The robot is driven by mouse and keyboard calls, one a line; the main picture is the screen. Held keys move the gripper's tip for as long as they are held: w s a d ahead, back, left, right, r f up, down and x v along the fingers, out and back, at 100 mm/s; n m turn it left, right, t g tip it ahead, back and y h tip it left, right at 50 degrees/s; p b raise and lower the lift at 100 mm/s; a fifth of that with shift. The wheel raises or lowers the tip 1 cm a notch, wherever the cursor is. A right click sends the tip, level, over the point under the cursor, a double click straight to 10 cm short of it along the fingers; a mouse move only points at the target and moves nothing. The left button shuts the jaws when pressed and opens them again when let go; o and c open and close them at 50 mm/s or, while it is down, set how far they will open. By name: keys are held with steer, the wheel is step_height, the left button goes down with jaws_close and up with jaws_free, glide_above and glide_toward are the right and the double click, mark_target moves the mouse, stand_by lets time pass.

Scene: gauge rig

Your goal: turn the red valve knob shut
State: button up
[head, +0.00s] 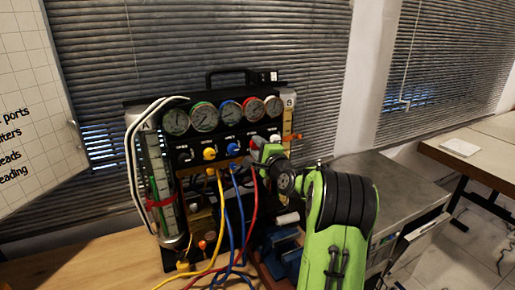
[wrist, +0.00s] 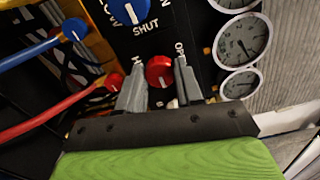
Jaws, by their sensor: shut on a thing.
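The red valve knob (wrist: 160,71) sits on the black panel face in the wrist view, with a light mark on it. My gripper (wrist: 160,84) has one grey finger on each side of the knob and is shut on it. Lettering on the panel beside the knob is partly covered by the fingers. In the head view my gripper (head: 262,149) reaches the right part of the gauge rig (head: 200,152), below the gauges. The knob is mostly hidden there behind the gripper.
A blue knob (wrist: 129,10) marked SHUT is beside the red one. A yellow knob (head: 209,153) is further left. Round gauges (wrist: 242,40) line the panel. Red (head: 252,205), blue and yellow hoses hang in front, left of my arm.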

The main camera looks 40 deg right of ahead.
steer(key=shift+f, duration=0.1)
steer(key=o, duration=1)
steer(key=shift+o, duration=0.2)
steer(key=b+v, duration=0.3)
steer(key=v, duration=1.2)
steer(key=shift+s+b, duration=0.4)
steer(key=shift+a, duration=0.15)
